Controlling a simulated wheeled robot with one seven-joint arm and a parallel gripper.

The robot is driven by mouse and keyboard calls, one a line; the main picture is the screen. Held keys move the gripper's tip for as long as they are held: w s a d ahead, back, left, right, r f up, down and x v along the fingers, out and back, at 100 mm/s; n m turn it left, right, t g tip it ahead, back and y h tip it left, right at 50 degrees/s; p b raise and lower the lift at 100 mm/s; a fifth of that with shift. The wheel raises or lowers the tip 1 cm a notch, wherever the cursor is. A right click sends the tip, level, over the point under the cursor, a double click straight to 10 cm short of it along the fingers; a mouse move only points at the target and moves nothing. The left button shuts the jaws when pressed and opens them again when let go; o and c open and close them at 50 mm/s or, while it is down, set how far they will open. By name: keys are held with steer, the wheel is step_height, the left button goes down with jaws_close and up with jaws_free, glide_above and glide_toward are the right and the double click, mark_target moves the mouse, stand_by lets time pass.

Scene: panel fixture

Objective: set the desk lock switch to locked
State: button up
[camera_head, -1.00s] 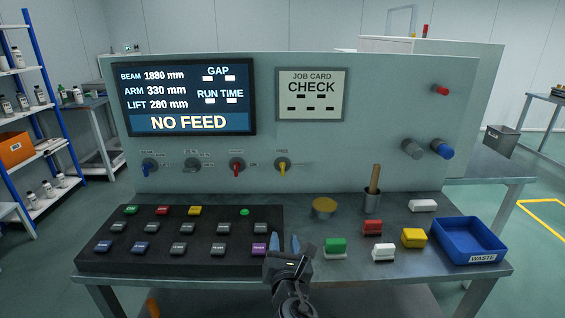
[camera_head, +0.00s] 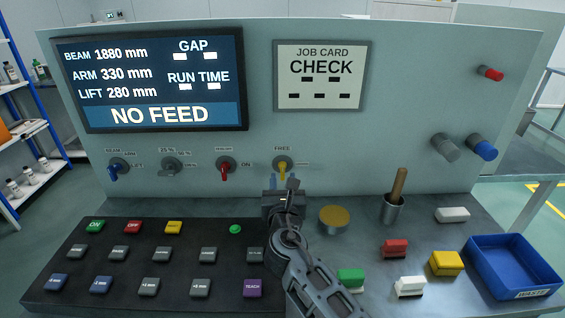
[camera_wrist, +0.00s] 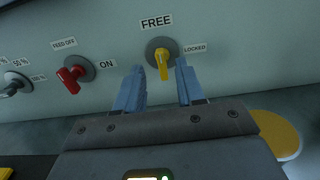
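The desk lock switch is a yellow lever on a grey round base (camera_wrist: 162,63), on the upright panel. Its lever points up and down, with the "FREE" label above it and the "LOCKED" label to its right. It also shows in the head view (camera_head: 283,166), at the panel's lower middle. My gripper (camera_wrist: 158,88) is open, with its two blue fingers apart, below and in front of the yellow switch. Nothing is between the fingers. In the head view my gripper (camera_head: 280,183) is just under the switch.
A red switch (camera_wrist: 72,75) sits left of the yellow one. A black keypad (camera_head: 60,238) lies on the desk at left. A gold round knob (camera_head: 334,217), a cup with a wooden handle (camera_head: 394,208) and a blue waste bin (camera_head: 512,265) stand at right.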

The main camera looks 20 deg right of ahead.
mark_target(283, 169)
steer(key=x, duration=0.6)
steer(key=shift+w+d, duration=0.1)
steer(key=shift+w, duration=0.25)
jaws_close()
